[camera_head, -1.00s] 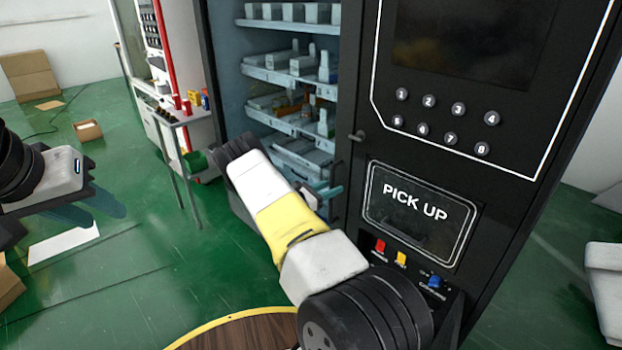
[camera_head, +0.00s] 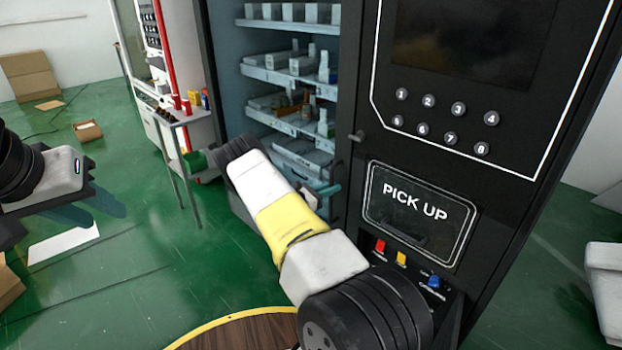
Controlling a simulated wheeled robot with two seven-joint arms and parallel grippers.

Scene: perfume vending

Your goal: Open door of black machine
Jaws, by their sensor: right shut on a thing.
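The black machine (camera_head: 480,165) stands at the centre right, with its keypad panel, a PICK UP hatch (camera_head: 420,213) and lit shelves to the left. A small dark knob (camera_head: 356,136) sits beside the shelf opening. My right arm crosses in front of the lower shelves. My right gripper (camera_head: 328,190) is mostly hidden behind that arm; a teal finger shows at the shelf section's right edge, shut on what appears to be the door handle. The grip itself is hidden. My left gripper (camera_head: 90,208) is apart from the machine at the left, its teal fingers low in view; their gap is unclear.
A small side table (camera_head: 180,115) with boxes and a white-and-red machine (camera_head: 155,50) stand left of the black machine. Cardboard boxes (camera_head: 30,75) lie at the far left. The green floor between is mostly clear. A round wooden top (camera_head: 240,332) is at the bottom.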

